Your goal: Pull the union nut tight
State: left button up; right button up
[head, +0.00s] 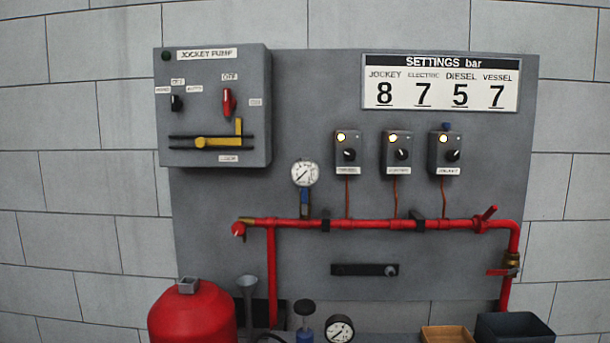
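A brass fitting (513,260), which looks like the union nut, sits on the vertical red pipe at the right end of the panel. A red lever (499,271) sticks out to the left just below it. Whether the nut is tight or loose cannot be told at this size. The red pipe (360,224) runs across the panel and bends down at the right to this fitting. Neither my left nor my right gripper shows in the head view.
Below stand a red vessel (193,315), a funnel (247,290), a tan tray (446,335) and a dark bin (514,328).

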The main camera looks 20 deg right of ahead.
aim_at(482, 219)
jog(key=z, duration=2.55)
jog(key=i, duration=1.1)
jog(key=u, duration=2.1)
